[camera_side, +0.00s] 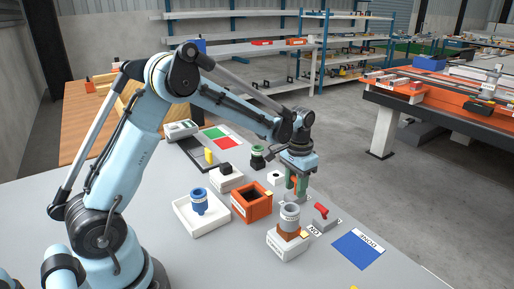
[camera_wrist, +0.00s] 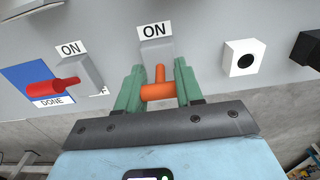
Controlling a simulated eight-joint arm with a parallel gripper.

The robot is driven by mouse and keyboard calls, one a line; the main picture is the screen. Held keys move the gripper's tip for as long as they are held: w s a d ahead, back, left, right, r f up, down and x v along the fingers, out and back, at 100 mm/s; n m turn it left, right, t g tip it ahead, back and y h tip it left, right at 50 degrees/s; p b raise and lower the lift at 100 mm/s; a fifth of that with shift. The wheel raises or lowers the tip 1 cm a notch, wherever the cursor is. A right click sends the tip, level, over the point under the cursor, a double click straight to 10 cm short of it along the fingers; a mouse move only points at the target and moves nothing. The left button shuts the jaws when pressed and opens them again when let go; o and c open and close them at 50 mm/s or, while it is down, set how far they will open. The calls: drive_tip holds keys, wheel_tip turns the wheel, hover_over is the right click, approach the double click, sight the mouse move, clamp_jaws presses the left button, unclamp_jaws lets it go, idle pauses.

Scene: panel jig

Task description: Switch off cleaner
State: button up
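In the wrist view an orange T-shaped handle (camera_wrist: 159,92) sticks out from a grey switch block (camera_wrist: 156,50), with an ON label (camera_wrist: 155,31) beyond it. My gripper (camera_wrist: 159,72) has one green finger on each side of this handle. The crossbar spans nearly the whole gap, and I cannot tell whether the fingers press on it. In the side view my gripper (camera_side: 297,183) points down at the orange handle, mostly hidden by the fingers. A second switch with a red handle (camera_wrist: 45,90) has its own ON label (camera_wrist: 71,48); it also shows in the side view (camera_side: 321,210). No cleaner name is readable.
A blue DONE pad (camera_side: 358,250) lies near the front right. A white block with a black hole (camera_wrist: 244,58) is nearby.

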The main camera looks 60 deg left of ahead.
drive_tip(key=c, duration=0.3)
drive_tip(key=shift+w+g, duration=0.3)
drive_tip(key=shift+g, duration=0.5)
drive_tip(key=o, duration=1)
drive_tip(key=shift+o, duration=0.2)
drive_tip(key=shift+r, duration=0.1)
wheel_tip(320, 180, up, 12)
drive_tip(key=w, duration=0.1)
drive_tip(key=shift+w, duration=0.25)
